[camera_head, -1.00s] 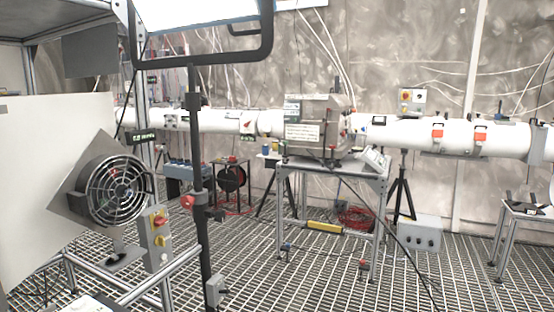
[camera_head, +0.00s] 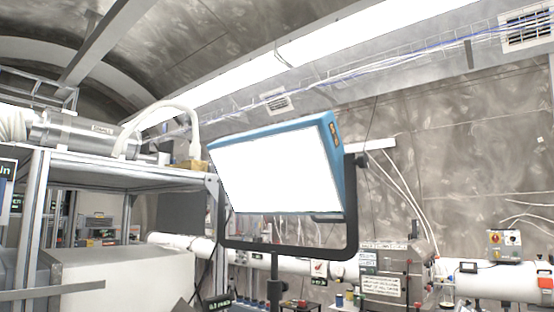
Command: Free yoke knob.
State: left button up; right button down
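A lit panel lamp (camera_head: 277,172) with a blue housing hangs in a black U-shaped yoke (camera_head: 285,249), in the middle of the head view. Its face is tilted. A small dark knob (camera_head: 362,160) shows at the top of the yoke's right arm, beside the housing. The yoke's left arm (camera_head: 221,205) runs up past the lamp's left edge; I cannot make out a knob there. A black stand pole (camera_head: 275,285) carries the yoke from below. Neither of my grippers is in view.
A metal rack (camera_head: 120,170) with a silver cylinder (camera_head: 85,135) on top stands at the left. Behind the lamp run a white beam pipe (camera_head: 505,280) and a grey metal box (camera_head: 395,270). The floor is out of view.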

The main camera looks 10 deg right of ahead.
aim_at(362, 160)
jog(key=i+l+u, duration=0.25)
jog(key=l+u, duration=0.25)
jog(key=l, duration=0.15)
jog(key=i+l+u, duration=0.1)
jog(key=l+u, duration=0.4)
jog(key=l, duration=0.2)
jog(key=l+u, duration=0.45)
jog(key=l, duration=0.25)
